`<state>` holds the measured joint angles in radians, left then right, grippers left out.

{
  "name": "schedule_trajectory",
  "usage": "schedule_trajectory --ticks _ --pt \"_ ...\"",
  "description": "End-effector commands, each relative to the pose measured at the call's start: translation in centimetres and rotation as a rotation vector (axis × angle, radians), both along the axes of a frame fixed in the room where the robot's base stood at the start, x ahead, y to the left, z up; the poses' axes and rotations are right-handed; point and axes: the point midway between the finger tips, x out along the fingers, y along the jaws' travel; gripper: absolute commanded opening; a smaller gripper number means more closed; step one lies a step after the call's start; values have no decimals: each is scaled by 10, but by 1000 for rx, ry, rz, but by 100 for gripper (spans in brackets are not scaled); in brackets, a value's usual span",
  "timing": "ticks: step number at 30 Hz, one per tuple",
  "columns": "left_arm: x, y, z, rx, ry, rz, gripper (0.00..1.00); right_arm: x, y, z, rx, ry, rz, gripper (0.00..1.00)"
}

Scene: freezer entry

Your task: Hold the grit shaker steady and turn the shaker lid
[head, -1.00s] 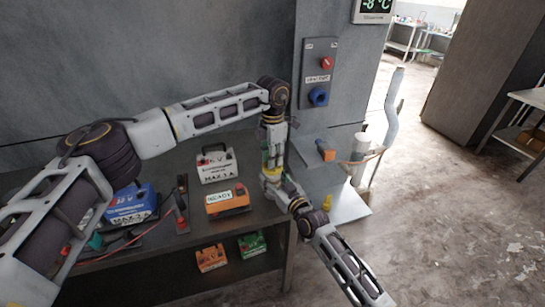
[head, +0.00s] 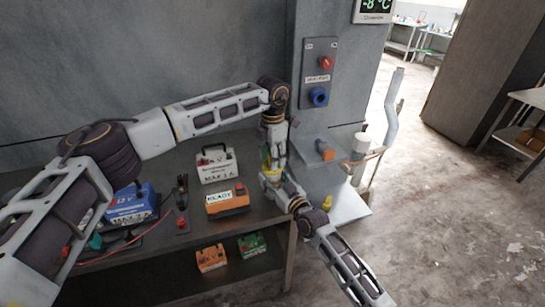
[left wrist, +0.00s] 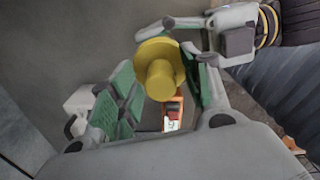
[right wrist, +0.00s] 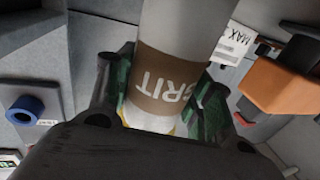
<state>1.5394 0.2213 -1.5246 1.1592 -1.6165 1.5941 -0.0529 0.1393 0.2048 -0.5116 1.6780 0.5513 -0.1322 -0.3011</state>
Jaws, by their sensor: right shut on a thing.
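The grit shaker (right wrist: 178,75) is a pale cylinder with a brown band lettered GRIT. My right gripper (right wrist: 165,105) is shut on it, a green pad on each side in the right wrist view. The yellow shaker lid (left wrist: 161,66), round with a central knob, shows in the left wrist view. My left gripper (left wrist: 163,88) is open around the lid, with one pad on each side. The right-hand pad is very close to the lid; contact is unclear. In the head view both grippers meet above the table's right end and hide most of the shaker.
On the table are an orange READY box (head: 227,203), a white MAX box (head: 216,166) and a blue 12 V battery (head: 131,204). Orange and green boxes lie on the shelf below. A wall panel (head: 319,75) and a plate (head: 345,207) with a yellow item stand right of the grippers.

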Motion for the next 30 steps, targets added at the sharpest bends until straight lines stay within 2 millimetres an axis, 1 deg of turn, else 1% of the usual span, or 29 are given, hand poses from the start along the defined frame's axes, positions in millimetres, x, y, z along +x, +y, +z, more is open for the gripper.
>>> schedule_trajectory --ticks 8,14,20,30 --pt "0 0 2 0 0 -1 48 0 0 0 0 0 0 10" --pt "0 0 15 0 -1 -1 48 0 0 0 0 0 0 10" --pt "0 0 41 0 -2 -1 48 0 0 0 0 0 0 10" --pt "0 0 91 0 -1 -1 48 0 0 0 -1 1 0 10"
